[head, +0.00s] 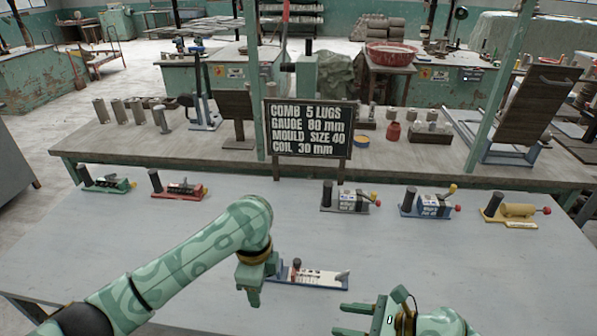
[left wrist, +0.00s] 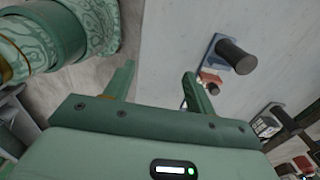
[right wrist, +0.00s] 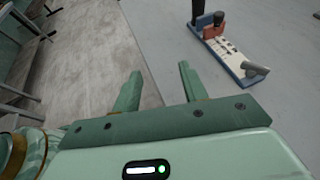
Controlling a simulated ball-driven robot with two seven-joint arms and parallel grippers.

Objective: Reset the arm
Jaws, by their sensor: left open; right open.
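My left arm comes in from the left in the head view and bends down to its gripper (head: 253,298), just left of a blue-and-white tool (head: 312,276) on the grey table. My left gripper's fingers (left wrist: 159,70) are apart and empty in the left wrist view. My right gripper (head: 340,319) is at the bottom edge of the head view, below and right of that tool, apart from it. Its fingers (right wrist: 160,70) are open with nothing between them in the right wrist view, where the tool (right wrist: 230,52) lies beyond at upper right.
Several tools stand along the table's far edge, including a green one (head: 108,184), a red one (head: 180,190) and a yellow one (head: 515,211). A black sign (head: 309,130) stands behind them, before a bench (head: 210,150) with cylinders. The table's left middle (head: 90,245) is clear.

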